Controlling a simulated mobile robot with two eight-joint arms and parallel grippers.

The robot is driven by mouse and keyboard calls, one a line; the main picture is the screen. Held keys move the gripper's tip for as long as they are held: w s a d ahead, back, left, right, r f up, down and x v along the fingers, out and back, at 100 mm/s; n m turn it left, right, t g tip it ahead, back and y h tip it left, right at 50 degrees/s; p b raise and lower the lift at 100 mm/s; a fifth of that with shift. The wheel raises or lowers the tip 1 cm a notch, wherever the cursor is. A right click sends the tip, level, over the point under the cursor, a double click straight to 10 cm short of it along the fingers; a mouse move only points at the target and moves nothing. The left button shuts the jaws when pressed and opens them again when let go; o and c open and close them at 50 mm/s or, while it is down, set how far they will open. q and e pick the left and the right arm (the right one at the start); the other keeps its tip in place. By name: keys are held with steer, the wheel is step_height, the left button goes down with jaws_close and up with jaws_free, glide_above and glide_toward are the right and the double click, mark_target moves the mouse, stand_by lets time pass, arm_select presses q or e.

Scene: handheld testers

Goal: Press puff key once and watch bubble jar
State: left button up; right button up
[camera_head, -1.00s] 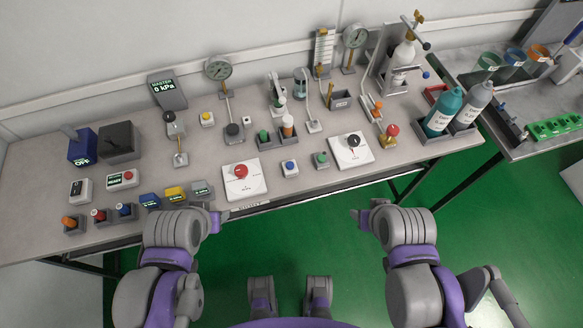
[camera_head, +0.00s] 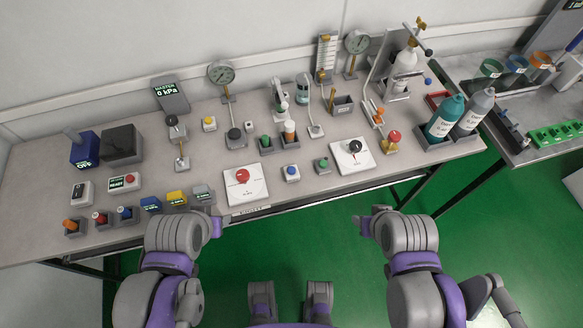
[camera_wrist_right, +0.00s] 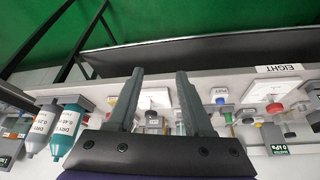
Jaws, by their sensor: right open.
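A small glass jar (camera_head: 302,90) with bluish liquid, which looks like the bubble jar, stands toward the back middle of the bench. Two push keys sit near the front edge: a blue one (camera_head: 292,172) and a green one (camera_head: 322,164).
White plates with a red knob (camera_head: 243,176) and a black knob (camera_head: 354,146) flank the keys. A teal bottle (camera_head: 444,117) and a grey bottle (camera_head: 475,108) stand at the right. The MASTER display (camera_head: 170,95) reads 0 kPa. Green floor is open before the bench.

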jaws_close()
stand_by(1.5)
